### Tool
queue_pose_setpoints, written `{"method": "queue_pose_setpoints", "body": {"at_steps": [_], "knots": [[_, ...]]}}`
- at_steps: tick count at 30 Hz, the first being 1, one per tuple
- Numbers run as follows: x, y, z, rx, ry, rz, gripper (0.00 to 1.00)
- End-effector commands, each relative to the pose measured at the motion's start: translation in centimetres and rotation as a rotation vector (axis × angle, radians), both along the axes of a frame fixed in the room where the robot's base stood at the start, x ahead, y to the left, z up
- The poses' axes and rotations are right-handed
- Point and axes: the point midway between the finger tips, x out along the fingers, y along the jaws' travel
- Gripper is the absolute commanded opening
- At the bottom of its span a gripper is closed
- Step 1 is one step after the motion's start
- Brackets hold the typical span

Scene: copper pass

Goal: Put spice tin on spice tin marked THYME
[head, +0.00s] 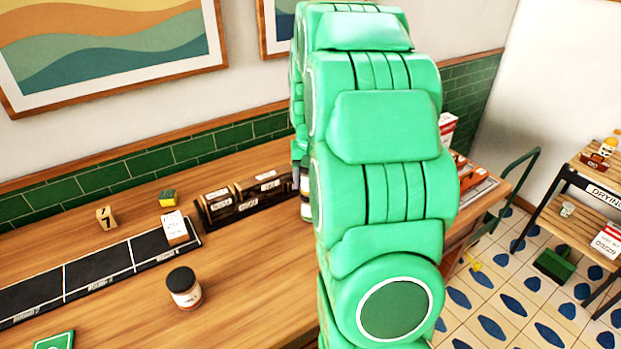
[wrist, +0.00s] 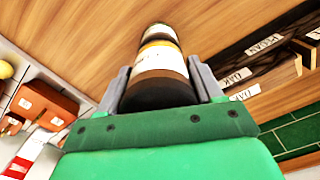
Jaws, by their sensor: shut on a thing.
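My gripper (wrist: 162,82) is shut on a spice tin (wrist: 165,62) with a dark end and a pale label with an orange-yellow band. Another tin-like piece (wrist: 158,32) with a pale label lies in line just beyond it in the wrist view, close against it; I cannot tell whether the two touch. In the head view my green arm hides the gripper and most of this spot, with only a sliver of a pale-labelled tin (head: 305,182) at the arm's left edge. Another dark-lidded tin (head: 185,287) stands alone on the counter. No THYME lettering is readable.
A dark labelled rack (head: 235,203) stands left of the arm, close to the tins. A black strip with sections (head: 95,272), a white card block (head: 176,228), a sponge (head: 167,198) and a number block (head: 106,217) are farther left. The front counter is mostly clear.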

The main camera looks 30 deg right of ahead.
Motion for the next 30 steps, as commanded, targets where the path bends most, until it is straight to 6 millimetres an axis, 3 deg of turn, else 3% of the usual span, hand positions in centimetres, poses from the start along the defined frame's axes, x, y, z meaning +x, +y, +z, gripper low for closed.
{"method": "queue_pose_setpoints", "body": {"at_steps": [11,12,17,26,30], "knots": [[0.0,0.0,-0.4,-0.001,-0.002,0.0,0.3],[0.0,0.0,-0.5,0.0,-0.002,0.0,0.67],[0.0,0.0,-0.4,0.0,-0.003,0.0,0.91],[0.1,0.0,-0.3,0.0,-0.003,0.0,0.91],[0.1,-0.1,0.6,-0.002,-0.006,0.0,0.91]]}}
